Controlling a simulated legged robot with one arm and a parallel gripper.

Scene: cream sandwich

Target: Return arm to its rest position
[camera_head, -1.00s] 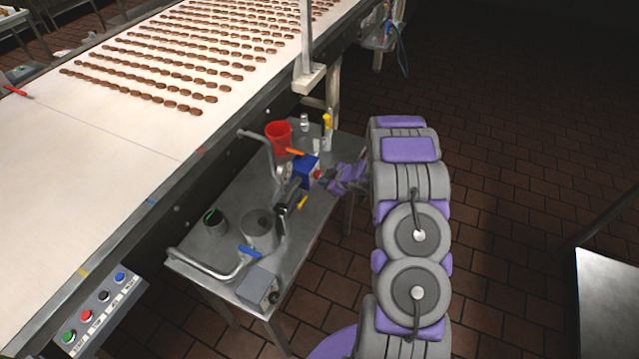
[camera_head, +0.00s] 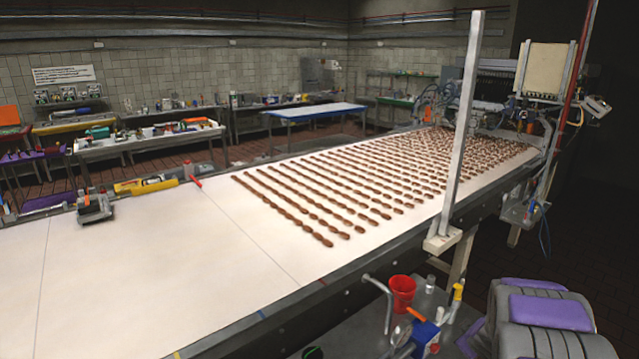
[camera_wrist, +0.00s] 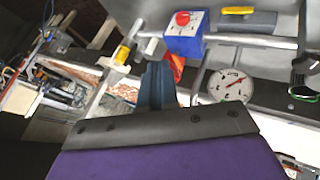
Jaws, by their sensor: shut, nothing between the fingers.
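My arm (camera_head: 545,315) shows in the head view at the bottom right corner, grey with purple covers, beside the small metal cart. My gripper (camera_wrist: 157,82) is in the wrist view, its blue-grey fingers together and nothing between them. Beyond the fingertips are a blue box with a red knob (camera_wrist: 186,35) and a round dial gauge (camera_wrist: 230,86). I cannot tell from the wrist view how far apart the fingers and these parts are. The gripper's fingertips do not show clearly in the head view.
A long white conveyor (camera_head: 140,270) carries rows of brown pieces. A pale post (camera_head: 462,130) rises at its near edge. On the cart beside it are a red cup (camera_head: 402,292) and a blue box (camera_head: 425,336). Work tables line the back wall. Dark floor lies at the right.

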